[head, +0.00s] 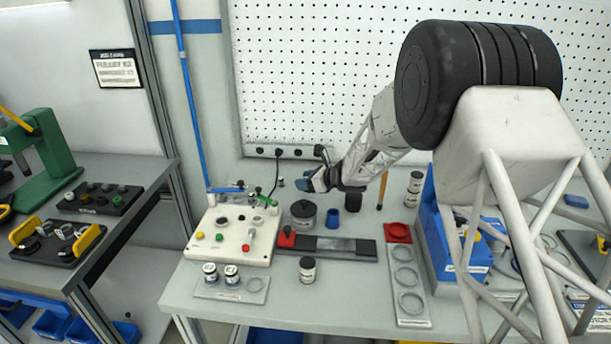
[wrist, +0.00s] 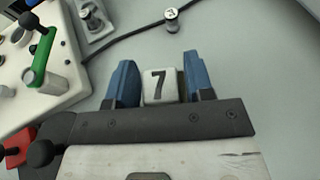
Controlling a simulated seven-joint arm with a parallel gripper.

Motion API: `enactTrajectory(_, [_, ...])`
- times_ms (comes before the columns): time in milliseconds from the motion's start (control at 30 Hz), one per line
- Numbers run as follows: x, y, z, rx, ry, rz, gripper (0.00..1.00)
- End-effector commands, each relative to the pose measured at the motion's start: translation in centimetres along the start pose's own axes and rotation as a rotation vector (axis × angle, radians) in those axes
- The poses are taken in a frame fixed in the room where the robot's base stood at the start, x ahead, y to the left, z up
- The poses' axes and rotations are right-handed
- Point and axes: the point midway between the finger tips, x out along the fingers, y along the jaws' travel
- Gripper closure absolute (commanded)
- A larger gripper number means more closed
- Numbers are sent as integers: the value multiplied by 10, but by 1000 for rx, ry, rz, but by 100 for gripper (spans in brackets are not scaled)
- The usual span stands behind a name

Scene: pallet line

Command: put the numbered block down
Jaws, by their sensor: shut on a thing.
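The numbered block (wrist: 160,87) is white with a dark 7 on the face turned to the wrist camera. My gripper (wrist: 161,76) has two blue fingers, one on each side of the block, and is shut on it. In the head view my gripper (head: 316,180) is above the back of the bench, behind the black round container.
A white fixture board (head: 230,252) with coloured knobs and a green lever stands left of my gripper. A black round container (head: 303,214), a blue cup (head: 333,220) and a dark rail (head: 345,248) lie in front. A grey tray (head: 408,318) with rings is to the right.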

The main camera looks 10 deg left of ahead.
Motion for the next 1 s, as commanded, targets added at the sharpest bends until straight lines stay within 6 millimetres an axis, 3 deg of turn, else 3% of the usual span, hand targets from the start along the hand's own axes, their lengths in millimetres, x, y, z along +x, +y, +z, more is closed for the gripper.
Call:
enactTrajectory(400, [10, 0, -23, 0, 0, 0, 77])
enactTrajectory(1000, [11, 0, -26, 0, 0, 0, 77])
